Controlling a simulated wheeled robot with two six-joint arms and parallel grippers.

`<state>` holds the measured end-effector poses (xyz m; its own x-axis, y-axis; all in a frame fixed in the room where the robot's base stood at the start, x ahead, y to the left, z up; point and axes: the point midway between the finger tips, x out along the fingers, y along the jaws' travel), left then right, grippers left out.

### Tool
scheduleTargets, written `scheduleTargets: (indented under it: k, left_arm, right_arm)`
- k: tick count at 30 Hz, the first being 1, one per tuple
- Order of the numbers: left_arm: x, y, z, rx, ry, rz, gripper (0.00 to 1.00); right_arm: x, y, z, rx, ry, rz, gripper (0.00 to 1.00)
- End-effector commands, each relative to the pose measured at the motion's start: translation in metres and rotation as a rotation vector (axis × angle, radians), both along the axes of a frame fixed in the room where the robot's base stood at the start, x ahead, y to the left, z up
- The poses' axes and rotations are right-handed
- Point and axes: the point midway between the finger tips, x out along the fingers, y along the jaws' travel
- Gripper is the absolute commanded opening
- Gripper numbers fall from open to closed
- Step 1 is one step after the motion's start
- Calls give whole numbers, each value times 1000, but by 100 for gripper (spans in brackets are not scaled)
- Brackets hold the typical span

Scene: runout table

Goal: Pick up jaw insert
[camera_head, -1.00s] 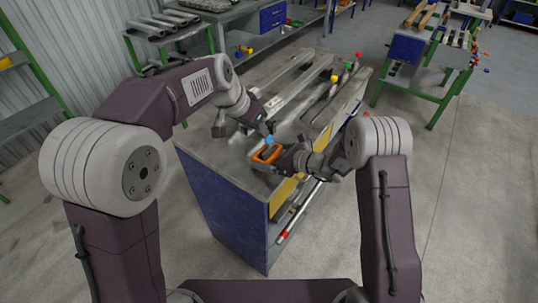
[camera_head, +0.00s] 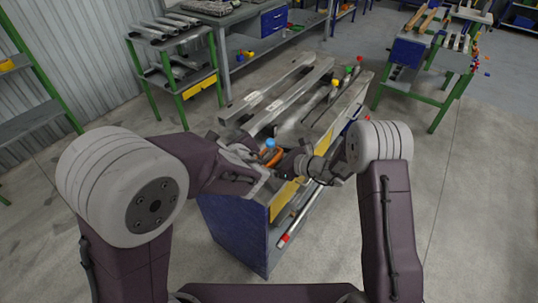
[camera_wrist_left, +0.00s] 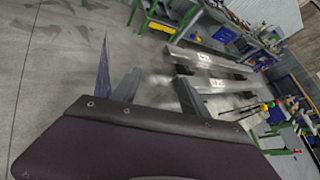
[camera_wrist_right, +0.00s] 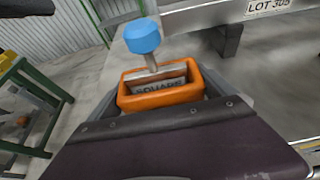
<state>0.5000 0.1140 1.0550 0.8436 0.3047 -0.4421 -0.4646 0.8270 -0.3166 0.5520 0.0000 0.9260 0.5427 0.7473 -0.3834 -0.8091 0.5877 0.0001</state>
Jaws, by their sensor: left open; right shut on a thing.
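A jaw insert marked SQUARE (camera_wrist_right: 160,85) with a blue knob (camera_wrist_right: 142,37) on a short stem sits in an orange holder (camera_wrist_right: 160,98) in the right wrist view. In the head view the blue knob (camera_head: 270,143) shows above the partly hidden orange holder (camera_head: 272,157). My right gripper (camera_head: 284,160) is shut on the holder at the table's near end. My left gripper (camera_head: 262,172) is open and empty, just left of the holder and apart from the knob. Its spread fingers show in the left wrist view (camera_wrist_left: 158,92), with no insert between them.
Long metal profiles (camera_head: 285,92) lie on the runout table behind the holder, one labelled LOT. Rods with yellow, green and red ends (camera_head: 340,80) lie to their right. A green-framed rack (camera_head: 180,70) stands at back left, and a blue-and-green bench (camera_head: 425,55) at back right.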

Motion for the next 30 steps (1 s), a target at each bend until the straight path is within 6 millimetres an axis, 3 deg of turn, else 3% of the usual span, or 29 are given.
scheduleTargets:
  k: [3,6,10,17,24,30]
  left_arm:
    - [-7,-43,-4,164,-14,-280,52]
    - [-18,-74,-9,256,-23,-464,52]
    - [-30,-98,-15,321,-30,-606,52]
    - [-30,-106,-19,340,-31,-650,52]
    - [15,-112,-38,340,-31,-647,52]
    - [29,-115,-43,339,-32,-648,52]
  right_arm:
    - [0,0,1,1,-1,-1,49]
    - [0,0,1,1,-1,-1,49]
    - [0,0,1,1,-1,-1,49]
    - [0,0,1,1,-1,-1,49]
    - [1,0,1,1,-2,-1,49]
    - [0,0,1,1,-1,-1,49]
